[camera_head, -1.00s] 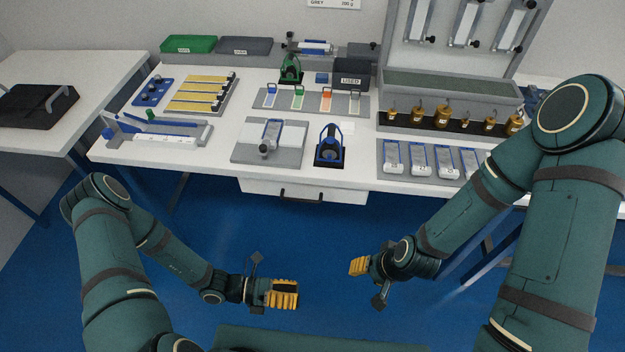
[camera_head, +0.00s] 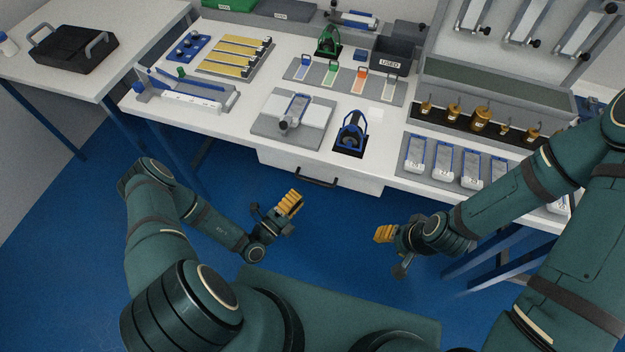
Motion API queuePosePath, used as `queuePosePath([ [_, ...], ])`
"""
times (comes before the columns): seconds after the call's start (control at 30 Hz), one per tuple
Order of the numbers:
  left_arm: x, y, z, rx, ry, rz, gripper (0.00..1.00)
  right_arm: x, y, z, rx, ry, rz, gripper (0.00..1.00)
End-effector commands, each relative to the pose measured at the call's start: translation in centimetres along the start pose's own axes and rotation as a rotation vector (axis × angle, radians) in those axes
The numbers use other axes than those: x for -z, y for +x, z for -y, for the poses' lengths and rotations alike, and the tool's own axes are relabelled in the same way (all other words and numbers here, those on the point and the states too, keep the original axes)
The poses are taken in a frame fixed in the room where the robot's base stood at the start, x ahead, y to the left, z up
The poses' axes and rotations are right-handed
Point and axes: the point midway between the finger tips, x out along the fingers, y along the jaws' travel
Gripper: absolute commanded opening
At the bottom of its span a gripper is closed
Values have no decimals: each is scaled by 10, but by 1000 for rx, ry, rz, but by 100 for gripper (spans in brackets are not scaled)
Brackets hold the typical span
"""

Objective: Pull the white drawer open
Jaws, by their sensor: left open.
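The white drawer (camera_head: 352,182) is under the front edge of the white table and looks shut. Its black bar handle (camera_head: 316,177) is on the front face. My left gripper (camera_head: 290,203), with yellow fingers, is open and empty. It appears below and left of the handle in the picture, apart from it. My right gripper (camera_head: 384,234), also yellow-fingered, is to the right and lower, away from the drawer. I cannot tell whether its fingers are open or shut.
The white table (camera_head: 222,117) above the drawer holds a grey plate with a device (camera_head: 293,115), a blue-handled tool (camera_head: 351,132), several weights and trays. A side table with a black case (camera_head: 73,48) stands at left. The blue floor before the drawer is clear.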

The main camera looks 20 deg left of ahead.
Motion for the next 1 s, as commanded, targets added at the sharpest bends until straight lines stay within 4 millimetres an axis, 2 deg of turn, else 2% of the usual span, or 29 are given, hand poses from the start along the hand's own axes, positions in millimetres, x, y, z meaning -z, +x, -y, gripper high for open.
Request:
queuePosePath([
  [0.03,1,11,0,3,1,-3,41,0,0,0,0,0,0,47],
  [0.2,1,41,1,3,1,-3,41,0,0,0,0,0,0,47],
  [0.4,1,64,0,1,1,-3,41,0,1,0,0,0,0,47],
  [0.83,0,71,0,1,1,-1,41,0,1,0,0,0,1,47],
  [0.93,0,70,0,1,1,-2,5,0,1,0,0,0,1,47],
  [0.97,0,70,0,1,1,-2,0,0,1,0,0,0,1,47],
  [1.0,0,70,0,1,1,-2,0,0,1,0,0,0,1,47],
])
